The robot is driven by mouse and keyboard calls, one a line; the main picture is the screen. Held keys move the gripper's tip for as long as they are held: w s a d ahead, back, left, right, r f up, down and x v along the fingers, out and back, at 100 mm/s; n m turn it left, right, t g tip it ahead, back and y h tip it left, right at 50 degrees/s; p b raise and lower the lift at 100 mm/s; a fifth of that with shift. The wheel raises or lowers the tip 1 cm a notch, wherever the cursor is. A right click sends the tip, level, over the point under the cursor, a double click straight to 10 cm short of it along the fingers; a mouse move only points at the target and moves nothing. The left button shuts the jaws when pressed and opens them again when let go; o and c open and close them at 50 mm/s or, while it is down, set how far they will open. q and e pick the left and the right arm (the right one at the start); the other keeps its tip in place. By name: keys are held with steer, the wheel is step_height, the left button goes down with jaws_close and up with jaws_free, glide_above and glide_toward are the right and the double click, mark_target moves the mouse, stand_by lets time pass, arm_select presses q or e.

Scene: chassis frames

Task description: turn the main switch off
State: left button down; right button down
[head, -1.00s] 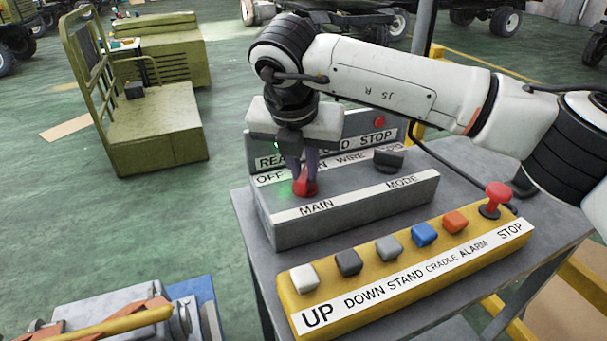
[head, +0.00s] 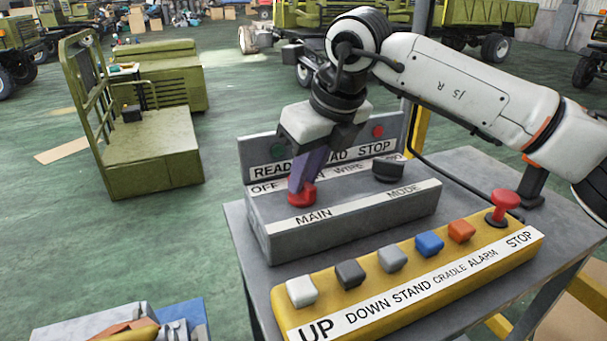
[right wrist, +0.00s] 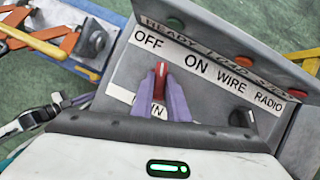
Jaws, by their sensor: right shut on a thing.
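The red main switch (head: 301,195) is a knob on the grey control box (head: 345,228), above the MAIN label. My right gripper (head: 304,180) comes down on it from above, tilted, with its purple fingers shut on the knob. In the right wrist view, the red switch (right wrist: 161,72) stands between the two fingers (right wrist: 165,100). The OFF label (right wrist: 149,40) is above and left of it, and the ON label (right wrist: 197,64) to its right. The fingers hide part of the knob, and its exact pointing is hard to tell. My left gripper is not in view.
A black MODE knob (head: 388,169) sits right of the switch. In front is a yellow button panel (head: 420,295) with several coloured buttons and a red STOP mushroom button (head: 504,205). A raised lamp panel (head: 340,142) stands behind. A green cart (head: 150,150) is on the floor at left.

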steer(key=n, duration=0.1)
steer(key=n+p, duration=0.1)
steer(key=shift+w+d+r+n+g+y, duration=0.1)
steer(key=shift+r+n+g+y, duration=0.05)
steer(key=shift+n+g+y, duration=0.2)
steer(key=shift+n+g+p, duration=0.25)
steer(key=shift+n+p, duration=0.25)
steer(key=shift+n, duration=0.05)
steer(key=shift+w+n+g+y+p, duration=0.1)
steer(key=shift+n+g+y+p, duration=0.2)
steer(key=shift+n, duration=0.4)
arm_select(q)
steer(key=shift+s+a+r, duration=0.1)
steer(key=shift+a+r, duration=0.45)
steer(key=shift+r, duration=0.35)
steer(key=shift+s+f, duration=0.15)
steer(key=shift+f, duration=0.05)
arm_select(e)
steer(key=shift+n, duration=0.3)
steer(key=c, duration=1.7)
jaws_free()
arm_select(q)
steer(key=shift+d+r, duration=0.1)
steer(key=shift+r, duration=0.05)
